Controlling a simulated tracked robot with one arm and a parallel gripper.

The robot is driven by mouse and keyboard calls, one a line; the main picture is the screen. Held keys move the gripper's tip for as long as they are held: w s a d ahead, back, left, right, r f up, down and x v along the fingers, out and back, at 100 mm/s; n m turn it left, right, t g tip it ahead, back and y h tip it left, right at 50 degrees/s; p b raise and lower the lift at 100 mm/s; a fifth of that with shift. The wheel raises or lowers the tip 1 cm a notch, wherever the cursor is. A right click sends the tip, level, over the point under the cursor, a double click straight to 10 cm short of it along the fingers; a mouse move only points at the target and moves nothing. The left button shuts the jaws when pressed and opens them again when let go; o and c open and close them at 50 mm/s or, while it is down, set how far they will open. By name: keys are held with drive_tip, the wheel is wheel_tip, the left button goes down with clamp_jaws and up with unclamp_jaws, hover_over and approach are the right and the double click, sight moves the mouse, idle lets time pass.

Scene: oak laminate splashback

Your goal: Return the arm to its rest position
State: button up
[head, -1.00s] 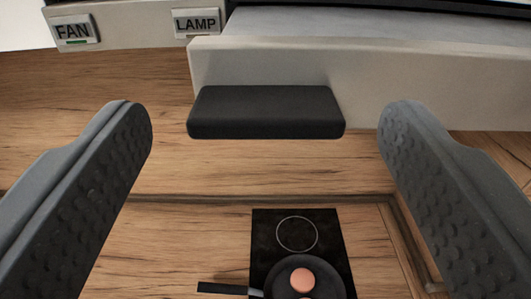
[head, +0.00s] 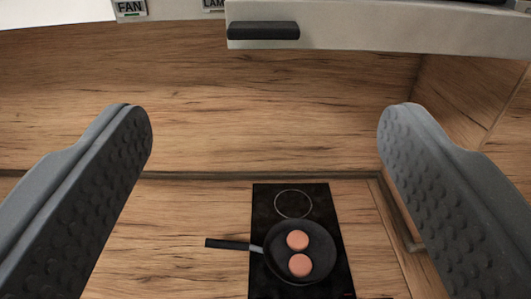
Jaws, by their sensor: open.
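My gripper (head: 264,118) is open, with one grey textured finger at the left of the view and one at the right. Nothing is between the fingers. The oak splashback fills the space behind them. The hood's black handle (head: 263,31) is at the top, above the fingertips and apart from them. The pale hood front (head: 390,30) runs along the top edge to the right of it.
Below is a black hob (head: 334,215) with a dark pan (head: 271,265) on it. The pan holds two pinkish round pieces (head: 297,240), and its handle points left. A FAN button (head: 130,8) and a partly cut-off LAMP button (head: 213,4) sit at the top. Wooden worktop lies left of the hob.

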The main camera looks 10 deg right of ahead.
drive_tip(key=shift+a+f, duration=0.1)
idle(0.4)
drive_tip(key=w+a+f+n+g+y, duration=0.2)
drive_tip(key=w+a+f+y, duration=0.2)
drive_tip(key=a+f, duration=0.3)
drive_tip(key=shift+a+n, duration=0.4)
drive_tip(key=shift+a, duration=0.8)
drive_tip(key=shift+f, duration=0.15)
idle(0.7)
idle(0.3)
